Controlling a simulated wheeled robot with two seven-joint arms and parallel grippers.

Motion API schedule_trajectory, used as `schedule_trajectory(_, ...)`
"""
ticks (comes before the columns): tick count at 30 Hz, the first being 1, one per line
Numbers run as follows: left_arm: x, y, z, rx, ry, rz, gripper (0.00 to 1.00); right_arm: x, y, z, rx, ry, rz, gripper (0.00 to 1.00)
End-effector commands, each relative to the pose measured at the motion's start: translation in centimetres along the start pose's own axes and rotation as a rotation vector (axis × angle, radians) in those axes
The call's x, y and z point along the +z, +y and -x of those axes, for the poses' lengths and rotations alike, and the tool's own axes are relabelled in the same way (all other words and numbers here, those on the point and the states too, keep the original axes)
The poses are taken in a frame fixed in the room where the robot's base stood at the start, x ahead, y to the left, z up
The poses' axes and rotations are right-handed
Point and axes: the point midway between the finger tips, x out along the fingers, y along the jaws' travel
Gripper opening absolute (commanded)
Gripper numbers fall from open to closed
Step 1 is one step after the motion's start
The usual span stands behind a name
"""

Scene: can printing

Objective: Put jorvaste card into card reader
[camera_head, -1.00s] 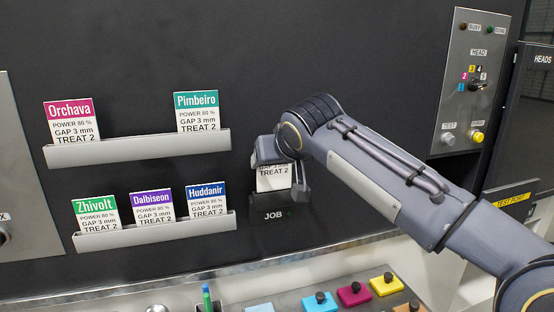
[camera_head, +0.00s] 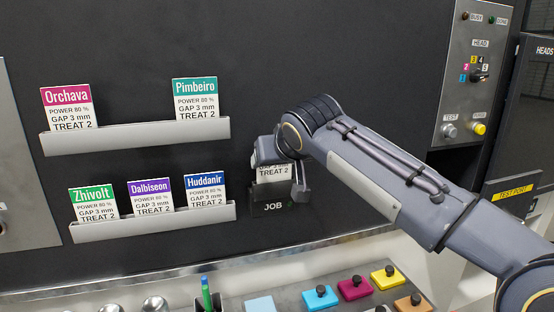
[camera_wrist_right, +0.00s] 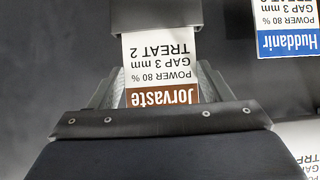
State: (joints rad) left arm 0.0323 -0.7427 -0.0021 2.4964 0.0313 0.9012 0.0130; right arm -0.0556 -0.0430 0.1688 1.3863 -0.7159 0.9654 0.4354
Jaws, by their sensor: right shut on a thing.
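The Jorvaste card (camera_wrist_right: 160,68), white with a brown name band, is held at its name end by my right gripper (camera_wrist_right: 160,92), whose fingers are shut on it in the right wrist view. The card's other end is in the dark card reader (camera_head: 270,202) marked JOB. In the head view the card's lower text (camera_head: 273,173) shows above the reader, and my right gripper (camera_head: 280,175) hides the name band. A small green mark (camera_head: 290,205) shows beside the word JOB. My left gripper is not in view.
The upper rack (camera_head: 135,137) holds the Orchava and Pimbeiro cards. The lower rack (camera_head: 155,223) holds the Zhivolt, Dalbiseon and Huddanir cards, just left of the reader. A ledge with coloured knobbed blocks (camera_head: 353,287) lies below. A switch panel (camera_head: 470,80) is at the right.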

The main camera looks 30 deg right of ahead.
Motion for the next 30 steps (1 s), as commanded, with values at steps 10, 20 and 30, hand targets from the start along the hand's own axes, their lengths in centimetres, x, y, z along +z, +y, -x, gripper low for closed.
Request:
schedule_trajectory(10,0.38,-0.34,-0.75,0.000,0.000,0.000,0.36,0.82,0.02,-0.57,0.000,0.000,0.000,0.50)
schedule_trajectory(20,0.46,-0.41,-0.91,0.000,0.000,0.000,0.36,1.02,0.01,-0.70,0.000,0.000,0.000,0.93)
schedule_trajectory(30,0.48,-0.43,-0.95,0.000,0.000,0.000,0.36,1.01,0.00,-0.49,0.000,0.001,0.000,0.97)
